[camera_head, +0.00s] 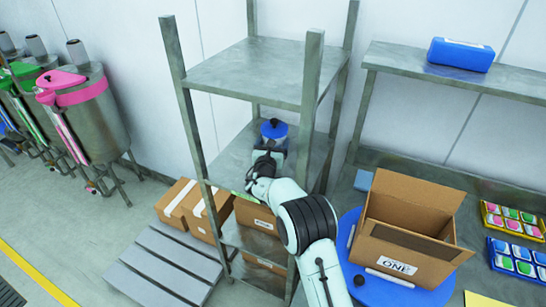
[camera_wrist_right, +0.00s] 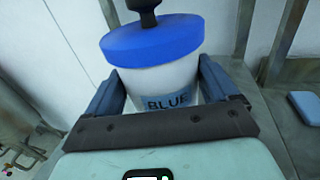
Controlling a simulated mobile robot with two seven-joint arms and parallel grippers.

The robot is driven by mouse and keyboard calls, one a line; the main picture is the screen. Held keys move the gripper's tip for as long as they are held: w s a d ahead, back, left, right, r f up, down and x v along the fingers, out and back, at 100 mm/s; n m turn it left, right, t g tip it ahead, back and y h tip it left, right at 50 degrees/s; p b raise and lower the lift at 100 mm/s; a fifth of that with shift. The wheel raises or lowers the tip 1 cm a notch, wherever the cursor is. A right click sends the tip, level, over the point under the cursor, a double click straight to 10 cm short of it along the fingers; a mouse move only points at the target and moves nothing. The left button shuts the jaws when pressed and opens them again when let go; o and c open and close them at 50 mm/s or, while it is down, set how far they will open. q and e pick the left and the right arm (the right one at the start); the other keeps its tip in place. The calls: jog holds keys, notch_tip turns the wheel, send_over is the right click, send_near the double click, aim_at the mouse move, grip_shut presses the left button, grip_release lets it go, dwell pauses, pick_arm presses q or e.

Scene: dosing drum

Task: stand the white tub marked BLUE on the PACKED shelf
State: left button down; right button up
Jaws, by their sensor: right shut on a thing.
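The white tub (camera_wrist_right: 165,85) has a blue lid with a dark knob, and its label reads BLUE. In the head view its blue lid (camera_head: 274,129) shows inside the metal rack, over the middle shelf (camera_head: 232,160). My right gripper (camera_head: 270,148) reaches in from the front and is shut on the tub, with one finger on each side in the wrist view. The tub looks upright in the head view. I cannot tell whether its base touches the shelf. No PACKED marking is readable; a green strip (camera_head: 240,197) shows on the shelf's front edge. My left gripper is not in view.
Rack posts (camera_head: 311,105) stand close on both sides of my right arm, and the top shelf (camera_head: 255,70) is above. Cardboard boxes (camera_head: 180,200) stand low beside the rack. An open carton (camera_head: 405,225) sits on a blue turntable (camera_head: 350,225) at right.

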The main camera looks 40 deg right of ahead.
notch_tip(320, 180, down, 7)
dwell(0.4)
jog(key=shift+f, duration=0.15)
jog(key=o, duration=1.2)
